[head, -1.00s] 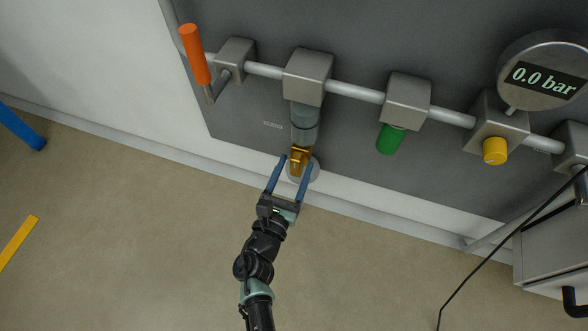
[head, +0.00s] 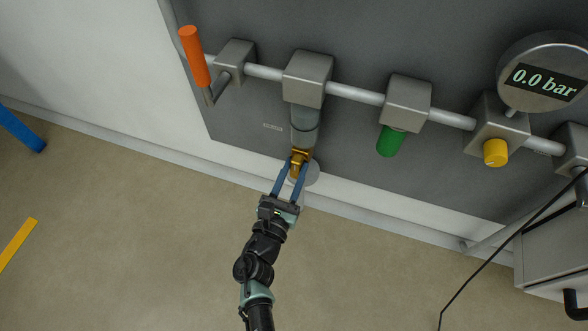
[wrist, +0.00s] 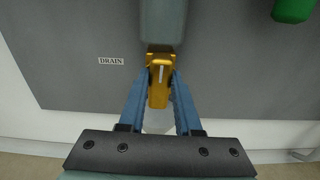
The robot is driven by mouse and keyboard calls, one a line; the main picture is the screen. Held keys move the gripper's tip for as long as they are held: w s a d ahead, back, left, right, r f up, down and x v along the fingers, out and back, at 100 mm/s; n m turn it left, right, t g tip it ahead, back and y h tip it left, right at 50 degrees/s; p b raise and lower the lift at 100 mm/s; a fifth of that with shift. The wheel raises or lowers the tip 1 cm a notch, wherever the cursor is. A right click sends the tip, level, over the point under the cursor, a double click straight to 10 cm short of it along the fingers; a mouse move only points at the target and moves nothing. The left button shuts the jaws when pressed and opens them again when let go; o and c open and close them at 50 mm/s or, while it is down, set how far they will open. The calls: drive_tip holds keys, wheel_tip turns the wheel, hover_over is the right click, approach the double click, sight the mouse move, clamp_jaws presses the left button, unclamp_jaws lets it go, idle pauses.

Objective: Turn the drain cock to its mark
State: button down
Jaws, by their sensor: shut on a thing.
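The drain cock (head: 300,158) is a brass-yellow tap at the bottom of a grey cylindrical bowl under a block on the pipe. It also shows in the wrist view (wrist: 159,92), with a white line on its handle running nearly straight up and down. My gripper (head: 297,168) has its two blue fingers shut on the cock's handle, one on each side, and in the wrist view the fingertips (wrist: 160,80) touch it. A "DRAIN" label (wrist: 111,61) is on the panel to the left. I cannot make out a separate target mark.
Along the pipe are an orange lever (head: 195,56) at left, a green cylinder (head: 390,141), a yellow knob (head: 495,152) and a gauge reading 0.0 bar (head: 543,78). A round pale disc (head: 313,174) lies below the cock. The floor in front is clear.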

drive_tip(key=shift+f, duration=0.1)
drive_tip(key=m+b, duration=0.3)
drive_tip(key=m, duration=0.1)
drive_tip(key=shift+d+f, duration=0.1)
drive_tip(key=shift+f, duration=0.05)
drive_tip(key=m+b, duration=0.1)
drive_tip(key=m, duration=0.1)
drive_tip(key=m+b, duration=0.2)
drive_tip(key=shift+s+d+f+m, duration=0.1)
drive_tip(key=shift+d+m, duration=0.05)
drive_tip(key=shift+m, duration=0.15)
drive_tip(key=m+b, duration=0.4)
drive_tip(key=m, duration=0.1)
drive_tip(key=shift+f, duration=0.1)
drive_tip(key=shift+m+b, duration=1.2)
drive_tip(key=shift+m, duration=0.9)
drive_tip(key=c, duration=0.6)
unclamp_jaws()
